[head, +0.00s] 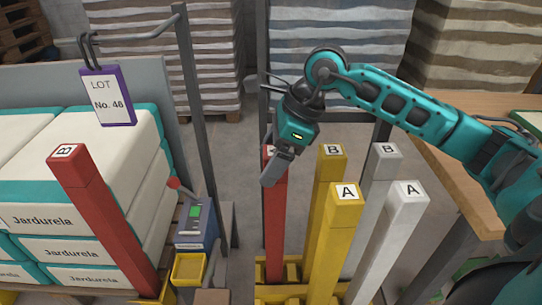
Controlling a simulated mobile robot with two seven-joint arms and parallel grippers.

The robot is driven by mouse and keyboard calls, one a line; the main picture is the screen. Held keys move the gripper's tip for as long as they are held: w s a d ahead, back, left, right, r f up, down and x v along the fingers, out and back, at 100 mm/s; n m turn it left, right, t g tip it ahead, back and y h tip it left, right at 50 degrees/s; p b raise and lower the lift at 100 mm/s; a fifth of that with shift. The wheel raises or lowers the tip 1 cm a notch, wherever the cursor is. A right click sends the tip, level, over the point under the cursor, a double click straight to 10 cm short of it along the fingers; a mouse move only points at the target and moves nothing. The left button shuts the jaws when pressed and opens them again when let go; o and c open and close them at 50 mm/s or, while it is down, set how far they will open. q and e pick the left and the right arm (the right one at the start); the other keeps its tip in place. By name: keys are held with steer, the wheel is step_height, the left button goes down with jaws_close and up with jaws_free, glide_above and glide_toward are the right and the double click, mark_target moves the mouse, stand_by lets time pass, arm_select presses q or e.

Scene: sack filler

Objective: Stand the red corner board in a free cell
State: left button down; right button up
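A red corner board (275,232) stands upright at the left of a yellow rack (282,292). My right gripper (272,180) is at its top, pointing down, and its grey finger covers part of the board's upper end. I cannot tell whether the fingers grip the board or lie in front of it. Another red corner board (104,222), marked B, leans slightly beside the stacked sacks at the left. Two yellow boards (336,235) and two pale grey boards (392,225), marked A and B, stand to the right. The rack's cells are largely hidden. My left gripper is out of view.
White and teal sacks (60,222) are stacked at the left. A purple-framed lot sign (108,97) hangs above them. A grey post (196,110) and a blue control box (195,222) stand between stack and rack. A wooden table (462,165) is at the right.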

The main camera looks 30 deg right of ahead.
stand_by(0.3)
steer(key=p+v, duration=0.2)
steer(key=v, duration=1.1)
steer(key=shift+w+p, duration=0.1)
steer(key=shift+p, duration=0.2)
steer(key=shift+a+f, duration=0.1)
